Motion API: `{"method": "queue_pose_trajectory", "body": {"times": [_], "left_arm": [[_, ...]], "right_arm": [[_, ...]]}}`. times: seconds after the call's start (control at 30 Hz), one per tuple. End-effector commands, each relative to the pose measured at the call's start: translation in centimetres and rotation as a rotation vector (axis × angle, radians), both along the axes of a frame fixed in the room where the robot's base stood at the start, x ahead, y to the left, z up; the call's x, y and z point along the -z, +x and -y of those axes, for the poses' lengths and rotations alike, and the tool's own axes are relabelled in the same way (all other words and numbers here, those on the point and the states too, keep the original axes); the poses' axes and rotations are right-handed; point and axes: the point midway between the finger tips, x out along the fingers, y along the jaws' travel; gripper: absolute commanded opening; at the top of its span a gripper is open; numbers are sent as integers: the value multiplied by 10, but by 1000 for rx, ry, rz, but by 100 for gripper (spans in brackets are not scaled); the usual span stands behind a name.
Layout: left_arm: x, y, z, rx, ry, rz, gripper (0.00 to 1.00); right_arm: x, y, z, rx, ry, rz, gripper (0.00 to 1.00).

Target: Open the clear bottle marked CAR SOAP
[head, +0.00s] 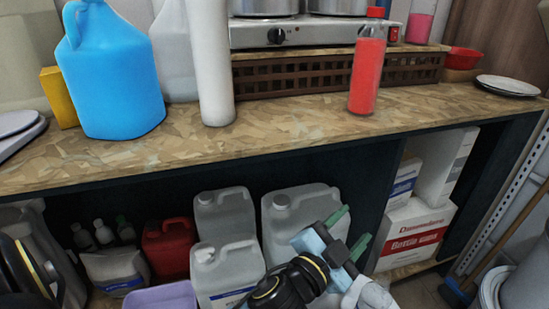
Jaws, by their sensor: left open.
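A clear bottle (367,65) holding red liquid, with a red cap (375,12), stands upright near the front edge of the chipboard counter (290,135). The cap is on the bottle. I can read no CAR SOAP marking on any container. My left gripper (352,230), with green fingers, is open and empty. It is lower in the picture than the counter edge, in front of the lower shelf and well apart from the red-liquid bottle. My right gripper is not in view.
A blue jug (107,70), a white cylinder (210,65) and a pale jug (174,50) stand at left on the counter. A stove (310,32) sits behind. White plates (508,85) lie at right. Jerrycans (224,217) and boxes (414,233) fill the shelf below.

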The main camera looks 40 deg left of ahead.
Motion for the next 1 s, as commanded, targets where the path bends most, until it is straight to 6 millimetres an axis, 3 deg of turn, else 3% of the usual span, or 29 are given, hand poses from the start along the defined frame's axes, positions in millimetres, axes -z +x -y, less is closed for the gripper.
{"method": "queue_pose_trajectory", "body": {"times": [0.03,0.1,0.2,0.3,0.4,0.5,0.6,1.0], "left_arm": [[27,-10,-23,-84,-57,-142,51],[66,-30,-51,-187,-121,-344,51],[118,-74,-77,-297,-197,-639,51],[156,-126,-91,-362,-247,-909,51],[178,-171,-95,-388,-279,-1117,51],[188,-203,-95,-393,-293,-1253,51],[191,-218,-95,-392,-299,-1317,51],[196,-216,-94,-394,-295,-1342,51]], "right_arm": [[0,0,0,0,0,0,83],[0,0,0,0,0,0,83],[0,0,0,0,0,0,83],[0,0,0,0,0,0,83],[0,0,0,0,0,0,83],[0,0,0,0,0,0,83],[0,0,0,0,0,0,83],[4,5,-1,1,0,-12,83]]}}
